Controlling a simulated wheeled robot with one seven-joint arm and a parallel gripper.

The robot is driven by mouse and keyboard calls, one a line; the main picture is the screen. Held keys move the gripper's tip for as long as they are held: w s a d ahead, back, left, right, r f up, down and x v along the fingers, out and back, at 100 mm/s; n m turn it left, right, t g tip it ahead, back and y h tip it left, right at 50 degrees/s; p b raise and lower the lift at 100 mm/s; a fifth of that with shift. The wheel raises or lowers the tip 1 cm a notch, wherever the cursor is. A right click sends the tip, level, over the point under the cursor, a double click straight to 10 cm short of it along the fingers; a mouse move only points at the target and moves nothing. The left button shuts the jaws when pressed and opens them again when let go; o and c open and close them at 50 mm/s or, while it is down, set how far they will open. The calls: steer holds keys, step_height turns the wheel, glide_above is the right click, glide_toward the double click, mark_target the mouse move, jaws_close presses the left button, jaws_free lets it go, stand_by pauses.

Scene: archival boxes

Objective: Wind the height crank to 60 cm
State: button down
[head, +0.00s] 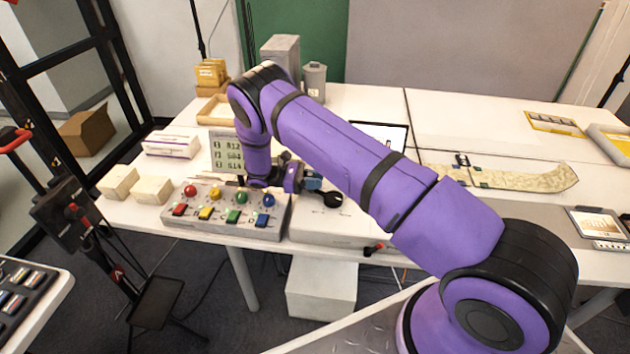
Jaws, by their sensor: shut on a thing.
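A small crank (374,248) with a red grip sticks out at the front edge of the white table, below a pale flat box. I take it to be the height crank; no height reading in cm is legible. My gripper (310,184) is above the tabletop, up and left of this crank and apart from it. It is shut on a small dark thing (330,198) with a rounded black end, over the pale flat box. The fingertips are small and partly hidden, so the exact grip is unclear.
A button box (225,212) with coloured knobs and switches stands left of my gripper, before a number display (226,150). Two pale blocks (152,189) lie farther left. A patterned curved strip (510,178) lies right. A white box (322,287) stands under the table.

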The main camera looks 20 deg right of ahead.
steer(key=c, duration=0.9)
jaws_free()
steer(key=shift+c, duration=0.2)
steer(key=v, duration=0.7)
steer(key=shift+w+a, duration=0.15)
steer(key=shift+a, duration=0.05)
steer(key=shift+c, duration=0.5)
